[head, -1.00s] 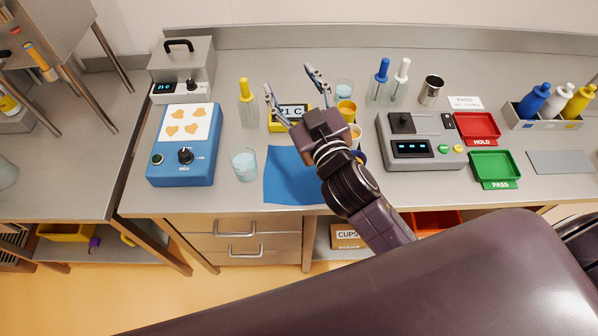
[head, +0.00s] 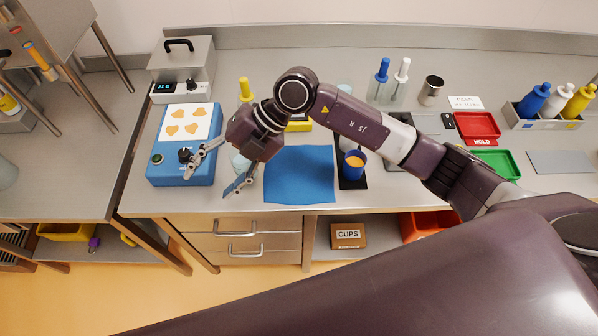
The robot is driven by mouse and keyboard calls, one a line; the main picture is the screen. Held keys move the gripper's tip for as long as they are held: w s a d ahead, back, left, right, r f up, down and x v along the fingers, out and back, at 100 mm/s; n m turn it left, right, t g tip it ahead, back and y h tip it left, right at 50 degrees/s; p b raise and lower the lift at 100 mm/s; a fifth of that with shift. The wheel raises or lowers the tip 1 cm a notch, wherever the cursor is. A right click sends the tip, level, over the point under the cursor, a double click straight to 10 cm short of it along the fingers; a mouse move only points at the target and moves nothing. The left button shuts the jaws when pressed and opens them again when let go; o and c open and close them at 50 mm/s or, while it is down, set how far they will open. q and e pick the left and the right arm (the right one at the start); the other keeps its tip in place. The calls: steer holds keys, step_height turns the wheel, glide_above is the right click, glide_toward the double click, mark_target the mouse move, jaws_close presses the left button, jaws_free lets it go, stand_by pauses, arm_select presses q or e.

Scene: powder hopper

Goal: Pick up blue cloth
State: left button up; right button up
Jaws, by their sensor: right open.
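The blue cloth (head: 300,178) lies flat on the grey metal bench, close to its front edge. My right gripper (head: 212,172) is open and empty. In the picture it is left of the cloth, over the space between the cloth and the blue device, with its fingers pointing left and down. I cannot tell how high it is above the bench. My right arm crosses above and behind the cloth and hides part of the bench there. My left gripper is not in view.
A blue device (head: 170,170) stands left of the gripper. A clear beaker (head: 238,160) is partly hidden behind the gripper. A blue cup (head: 354,165) with orange contents stands on a dark pad just right of the cloth. Red (head: 478,128) and green trays (head: 505,163) lie farther right.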

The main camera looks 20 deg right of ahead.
steer(key=w+d+f+m+h, duration=0.1)
steer(key=w+d+f+h, duration=0.15)
steer(key=d, duration=0.25)
steer(key=w+d+f+h, duration=0.1)
steer(key=d+f+h, duration=0.15)
steer(key=d, duration=0.25)
steer(key=m+h, duration=0.2)
steer(key=h, duration=0.2)
glide_toward(300, 175)
steer(key=shift+t, duration=0.3)
step_height(300, 175, down, 7)
steer(key=b, duration=0.7)
steer(key=shift+a, duration=0.15)
steer(key=shift+f, duration=0.1)
steer(key=shift+c, duration=1.4)
steer(key=shift+s+f, duration=0.15)
steer(key=shift+s, duration=0.05)
steer(key=c, duration=1.1)
jaws_close()
